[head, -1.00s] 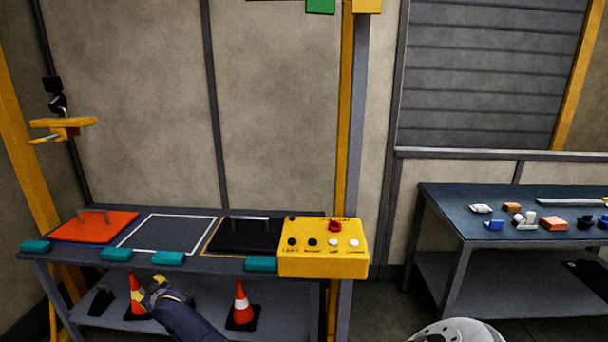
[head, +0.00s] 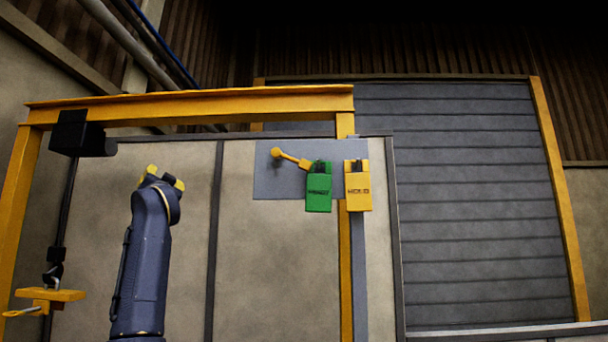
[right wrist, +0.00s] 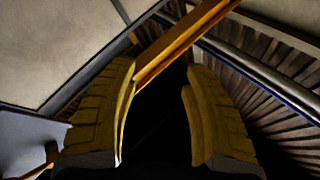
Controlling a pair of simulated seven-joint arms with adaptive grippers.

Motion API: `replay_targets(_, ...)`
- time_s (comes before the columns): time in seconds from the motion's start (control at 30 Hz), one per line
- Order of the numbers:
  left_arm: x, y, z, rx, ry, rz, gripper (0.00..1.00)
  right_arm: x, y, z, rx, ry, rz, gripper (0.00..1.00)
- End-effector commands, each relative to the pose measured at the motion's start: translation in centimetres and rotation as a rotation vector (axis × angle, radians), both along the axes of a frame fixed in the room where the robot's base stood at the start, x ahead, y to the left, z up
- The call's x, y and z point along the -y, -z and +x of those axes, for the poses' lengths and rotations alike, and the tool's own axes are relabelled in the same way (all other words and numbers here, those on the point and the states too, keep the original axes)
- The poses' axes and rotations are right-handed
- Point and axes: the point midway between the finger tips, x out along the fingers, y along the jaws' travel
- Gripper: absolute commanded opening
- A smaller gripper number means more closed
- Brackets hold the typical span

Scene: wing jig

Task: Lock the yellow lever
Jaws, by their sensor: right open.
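The yellow lever (head: 290,158) is on a grey plate (head: 272,184) on the frame's right post, in the head view. Its knob end points up and left, and its other end meets the top of a green box (head: 319,190). My right gripper (head: 165,178) is raised to the left of the plate, well apart from the lever. In the right wrist view its two yellow fingers (right wrist: 160,105) are spread with nothing between them. My left gripper is in neither view.
A yellow box (head: 358,188) marked HOLD sits right of the green one. A yellow crossbeam (head: 190,108) runs above my right gripper. A black hoist (head: 80,135) with a yellow clamp (head: 48,296) hangs at the left. The wall between gripper and plate is unobstructed.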

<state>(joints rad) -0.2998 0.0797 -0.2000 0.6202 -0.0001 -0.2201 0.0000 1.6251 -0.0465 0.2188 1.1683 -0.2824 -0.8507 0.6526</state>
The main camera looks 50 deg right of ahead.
Motion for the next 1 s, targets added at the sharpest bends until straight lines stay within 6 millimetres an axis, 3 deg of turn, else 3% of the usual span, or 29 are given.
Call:
replay_targets(0.03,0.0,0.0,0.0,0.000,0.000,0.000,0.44,1.0,-4.1,-3.5,0.060,0.007,0.050,0.49)
replay_targets(0.1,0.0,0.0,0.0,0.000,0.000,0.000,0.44,2.7,-8.4,-8.2,0.132,0.014,0.135,0.49)
replay_targets(0.2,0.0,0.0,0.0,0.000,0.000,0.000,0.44,5.1,-13.0,-14.9,0.229,0.019,0.264,0.49)
replay_targets(0.3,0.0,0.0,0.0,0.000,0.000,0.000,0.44,7.4,-16.0,-21.2,0.319,0.017,0.402,0.49)
replay_targets(0.4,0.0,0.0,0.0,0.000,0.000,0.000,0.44,9.8,-17.4,-27.0,0.405,0.012,0.561,0.49)
replay_targets(0.5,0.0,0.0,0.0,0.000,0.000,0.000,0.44,12.0,-16.9,-31.0,0.469,0.011,0.718,0.49)
replay_targets(0.6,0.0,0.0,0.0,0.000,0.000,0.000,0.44,13.8,-14.8,-33.0,0.511,0.022,0.870,0.49)
replay_targets(0.8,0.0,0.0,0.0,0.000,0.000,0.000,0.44,16.2,-9.9,-35.1,0.584,0.066,1.145,0.49)
replay_targets(1.0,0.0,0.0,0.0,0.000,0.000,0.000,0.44,16.6,-7.3,-35.7,0.647,0.094,1.323,0.49)
